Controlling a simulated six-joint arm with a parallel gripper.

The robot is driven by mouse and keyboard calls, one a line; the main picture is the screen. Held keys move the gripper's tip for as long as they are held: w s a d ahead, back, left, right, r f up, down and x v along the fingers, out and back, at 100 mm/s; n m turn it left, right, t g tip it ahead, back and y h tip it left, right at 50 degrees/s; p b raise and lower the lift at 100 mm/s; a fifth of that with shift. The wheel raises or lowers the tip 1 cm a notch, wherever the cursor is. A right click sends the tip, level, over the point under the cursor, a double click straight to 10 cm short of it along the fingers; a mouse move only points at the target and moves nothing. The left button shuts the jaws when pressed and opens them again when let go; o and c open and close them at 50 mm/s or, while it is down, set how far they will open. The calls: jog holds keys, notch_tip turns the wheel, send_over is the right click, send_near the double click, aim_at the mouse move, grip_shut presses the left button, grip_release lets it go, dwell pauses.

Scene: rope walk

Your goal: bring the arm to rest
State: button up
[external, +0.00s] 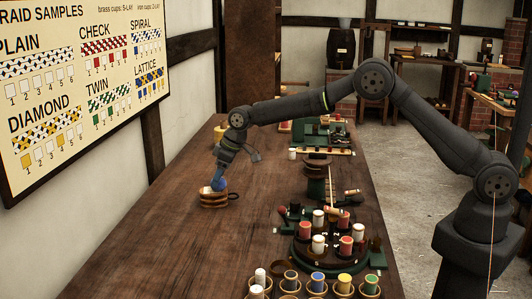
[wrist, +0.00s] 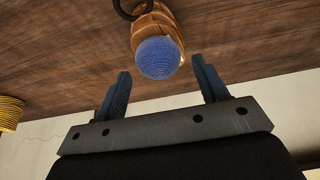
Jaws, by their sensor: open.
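My gripper (external: 220,174) points down over the left side of the long bench in the external view. In the wrist view my gripper (wrist: 160,68) has its two dark blue fingers spread wide, with nothing held between them. A blue, round, thread-textured piece (wrist: 158,58) shows just beyond the fingertips, on a wooden body with a dark ring beside it. In the external view the wooden holder (external: 214,200) stands on the bench right below my gripper. Whether the fingers touch the blue piece cannot be told.
The wooden bench (external: 150,235) is clear around the holder. A round green stand (external: 318,257) with several coloured spools is to the right, with spool cups (external: 344,285) in front. A dark post (external: 316,180) and a green machine (external: 318,132) stand farther back. A sample board (external: 80,80) hangs left.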

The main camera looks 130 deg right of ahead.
jog(key=shift+r, duration=0.7)
